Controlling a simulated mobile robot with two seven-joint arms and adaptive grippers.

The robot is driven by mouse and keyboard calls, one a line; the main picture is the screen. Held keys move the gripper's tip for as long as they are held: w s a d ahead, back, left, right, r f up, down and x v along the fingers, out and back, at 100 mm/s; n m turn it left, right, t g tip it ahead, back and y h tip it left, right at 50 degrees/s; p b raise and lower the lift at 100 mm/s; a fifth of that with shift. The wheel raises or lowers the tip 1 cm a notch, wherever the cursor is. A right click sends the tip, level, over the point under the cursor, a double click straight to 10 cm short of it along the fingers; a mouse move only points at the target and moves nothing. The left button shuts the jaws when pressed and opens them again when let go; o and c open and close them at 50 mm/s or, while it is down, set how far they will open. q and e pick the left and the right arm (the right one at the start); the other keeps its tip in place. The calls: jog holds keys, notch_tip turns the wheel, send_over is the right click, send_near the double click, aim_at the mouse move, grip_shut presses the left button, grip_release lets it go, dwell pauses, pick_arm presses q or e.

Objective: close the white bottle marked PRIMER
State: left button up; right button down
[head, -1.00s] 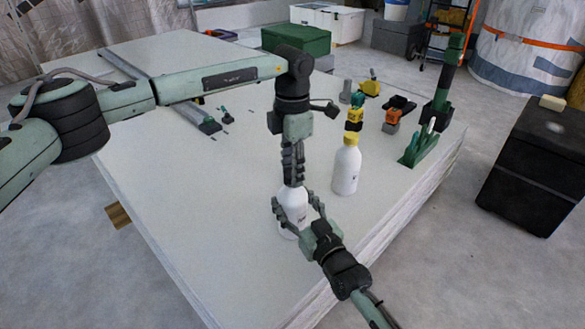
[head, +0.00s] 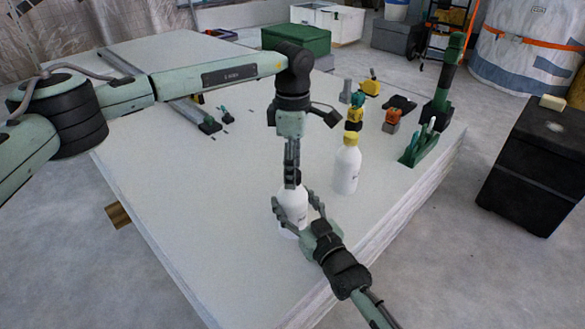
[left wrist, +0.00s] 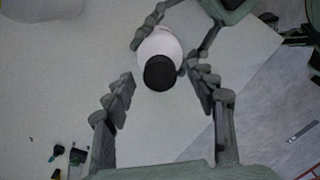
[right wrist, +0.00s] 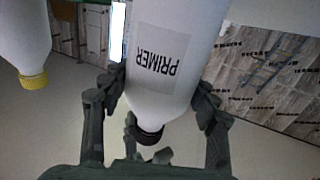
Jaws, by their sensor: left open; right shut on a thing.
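The white PRIMER bottle (head: 292,212) stands upright near the front edge of the table. Its printed label (right wrist: 164,58) shows upside down in the right wrist view. A black cap (right wrist: 148,134) sits at the bottle's mouth, and it also shows from above in the left wrist view (left wrist: 161,72). I cannot tell how tight the cap is. My right gripper (head: 297,208) is shut around the bottle's body from the front right. My left gripper (head: 291,183) points down over the bottle's top, open, with its fingers on either side of the cap and apart from it.
A second white bottle with a yellow cap (head: 346,168) stands close by on the right. Behind it are yellow and orange tools (head: 392,119) and a green rack (head: 418,147). The table's left half (head: 190,200) is mostly clear.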

pick_arm(q)
notch_tip(320, 180, up, 12)
jog(key=shift+f, duration=0.2)
pick_arm(e)
jog(key=shift+c, duration=1.9)
grip_release()
jog(key=v, duration=1.2)
jog(key=shift+s, duration=0.1)
